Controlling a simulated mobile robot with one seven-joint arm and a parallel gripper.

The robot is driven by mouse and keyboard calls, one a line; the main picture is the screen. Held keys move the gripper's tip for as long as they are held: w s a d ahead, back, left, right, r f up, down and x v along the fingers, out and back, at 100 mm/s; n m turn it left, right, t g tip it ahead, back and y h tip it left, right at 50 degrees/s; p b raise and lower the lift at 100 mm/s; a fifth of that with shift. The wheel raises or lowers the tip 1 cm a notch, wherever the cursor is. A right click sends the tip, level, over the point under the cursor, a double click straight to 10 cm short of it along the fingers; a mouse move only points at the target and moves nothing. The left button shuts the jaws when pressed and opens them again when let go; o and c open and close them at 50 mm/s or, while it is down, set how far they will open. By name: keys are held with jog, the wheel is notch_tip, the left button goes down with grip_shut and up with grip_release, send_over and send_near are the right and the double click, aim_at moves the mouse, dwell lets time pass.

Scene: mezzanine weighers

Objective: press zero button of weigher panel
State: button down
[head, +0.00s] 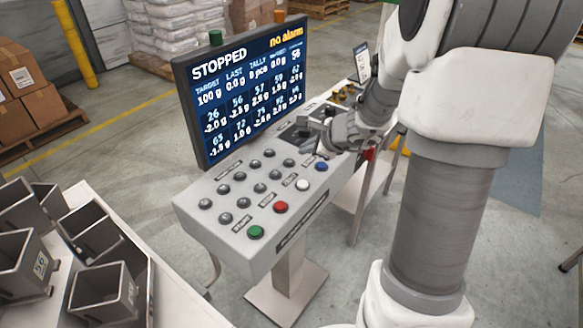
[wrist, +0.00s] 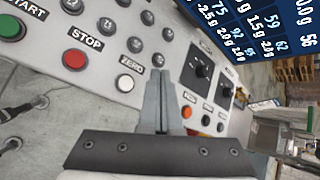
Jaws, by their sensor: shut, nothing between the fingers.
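The weigher panel (head: 235,205) is a pale slanted console with rows of grey buttons and a line of coloured ones. The zero button is the white one; it shows in the head view (head: 302,185) and in the wrist view (wrist: 125,83), where "ZERO" is printed beside it. My gripper (head: 323,143) is over the panel's far right part, past the blue button (head: 321,166). In the wrist view my gripper (wrist: 162,90) is shut and empty, its tips to the right of the white button and apart from it in the picture. The blue button is hidden there.
A red stop button (wrist: 75,59) and a green start button (head: 255,232) are nearby. A display (head: 240,85) reading "STOPPED" rises behind the panel. Dark knobs (wrist: 201,72) and an orange button (wrist: 187,112) lie right of my fingers. Grey bins (head: 105,290) stand at left.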

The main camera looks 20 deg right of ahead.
jog(key=shift+d+f, duration=0.15)
jog(key=shift+d, duration=0.05)
jog(key=shift+f, duration=0.1)
jog(key=b, duration=0.6)
send_over(306, 185)
notch_tip(306, 185, down, 7)
jog(key=shift+s+r, duration=0.1)
jog(key=shift+f+b, duration=0.9)
jog(key=shift+b, duration=0.15)
dwell(1.0)
jog(key=shift+f+b, duration=0.45)
jog(key=shift+b, duration=0.2)
